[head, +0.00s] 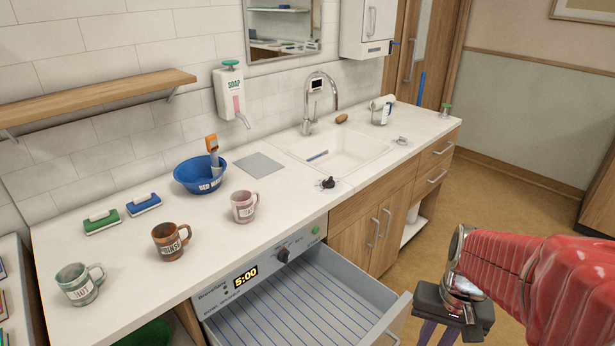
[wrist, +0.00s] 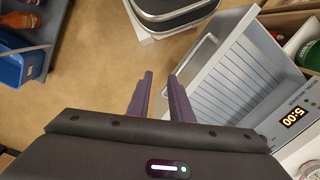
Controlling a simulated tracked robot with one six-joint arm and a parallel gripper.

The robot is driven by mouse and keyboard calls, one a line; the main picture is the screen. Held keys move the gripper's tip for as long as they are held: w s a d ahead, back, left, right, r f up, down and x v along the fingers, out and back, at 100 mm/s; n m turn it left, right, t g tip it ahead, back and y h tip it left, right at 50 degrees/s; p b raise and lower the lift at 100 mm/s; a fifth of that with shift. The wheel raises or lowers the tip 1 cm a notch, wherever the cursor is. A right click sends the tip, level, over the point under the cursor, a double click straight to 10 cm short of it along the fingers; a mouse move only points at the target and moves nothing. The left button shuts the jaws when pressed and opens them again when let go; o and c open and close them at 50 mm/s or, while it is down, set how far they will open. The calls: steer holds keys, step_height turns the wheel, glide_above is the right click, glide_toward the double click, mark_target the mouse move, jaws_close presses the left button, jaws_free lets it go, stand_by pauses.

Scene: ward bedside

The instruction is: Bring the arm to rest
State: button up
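My gripper (wrist: 160,95) shows in the wrist view with two purple fingers spread apart and nothing between them. Below the fingers is the tan floor. In the head view my red arm comes in from the right, and my gripper (head: 437,332) hangs at the bottom edge, partly cut off.
The counter (head: 120,225) carries three mugs, a blue bowl (head: 190,178), green and blue brushes and a sink (head: 345,150). A wooden shelf (head: 90,97) is on the wall. The open drawer juts out near my arm. Floor (head: 520,205) is clear at right. A blue bin (wrist: 10,68) stands left in the wrist view.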

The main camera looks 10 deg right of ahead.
steer(key=a+r+n+t, duration=0.5)
steer(key=a+r, duration=0.8)
steer(key=shift+a+r+n+t, duration=0.15)
steer(key=shift+a+n+t, duration=0.15)
steer(key=shift+a, duration=0.05)
